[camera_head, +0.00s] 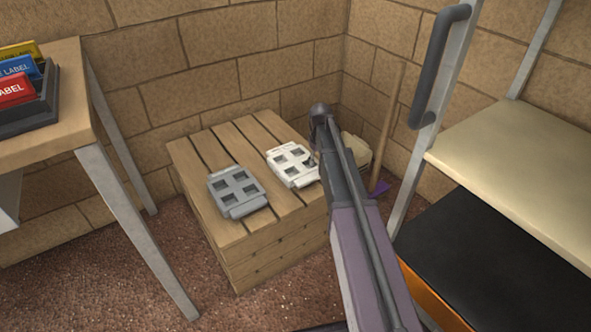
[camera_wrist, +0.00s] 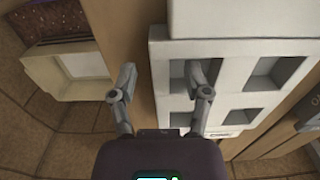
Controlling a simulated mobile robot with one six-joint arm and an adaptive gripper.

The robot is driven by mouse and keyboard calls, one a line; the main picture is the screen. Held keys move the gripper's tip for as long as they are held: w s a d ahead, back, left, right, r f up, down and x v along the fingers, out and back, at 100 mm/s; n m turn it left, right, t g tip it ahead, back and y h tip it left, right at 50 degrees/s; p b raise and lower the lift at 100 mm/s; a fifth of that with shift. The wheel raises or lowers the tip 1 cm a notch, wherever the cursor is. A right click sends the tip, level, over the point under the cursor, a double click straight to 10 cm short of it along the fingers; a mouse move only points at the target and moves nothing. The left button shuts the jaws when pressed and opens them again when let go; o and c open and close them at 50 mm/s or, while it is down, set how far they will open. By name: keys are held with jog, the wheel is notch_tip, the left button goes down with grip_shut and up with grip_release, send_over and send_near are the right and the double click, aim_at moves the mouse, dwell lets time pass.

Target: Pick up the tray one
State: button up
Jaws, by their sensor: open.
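Two flat trays, each with square openings, lie on a wooden crate (camera_head: 248,228). The grey tray (camera_head: 238,190) is at the left, and the white tray (camera_head: 284,170) is to its right, partly hidden by my arm. In the wrist view a pale tray (camera_wrist: 158,82), which looks like the white one, fills the right half. My gripper (camera_wrist: 162,76) is open and empty over its edge. One finger is above or in an opening; the other is outside the edge, over the crate. I cannot tell whether they touch it. The head view hides my fingers behind my arm.
A wooden table (camera_head: 60,106) with a dark holder (camera_head: 45,100) of colored labelled blocks stands left. A cream box (camera_head: 357,150) and a brown pole (camera_head: 390,125) are behind my arm. A metal shelf (camera_head: 520,160) stands right. Brick walls close the corner.

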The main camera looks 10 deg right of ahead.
jog(key=shift+f+b, duration=0.4)
jog(key=shift+f, duration=0.3)
grip_shut()
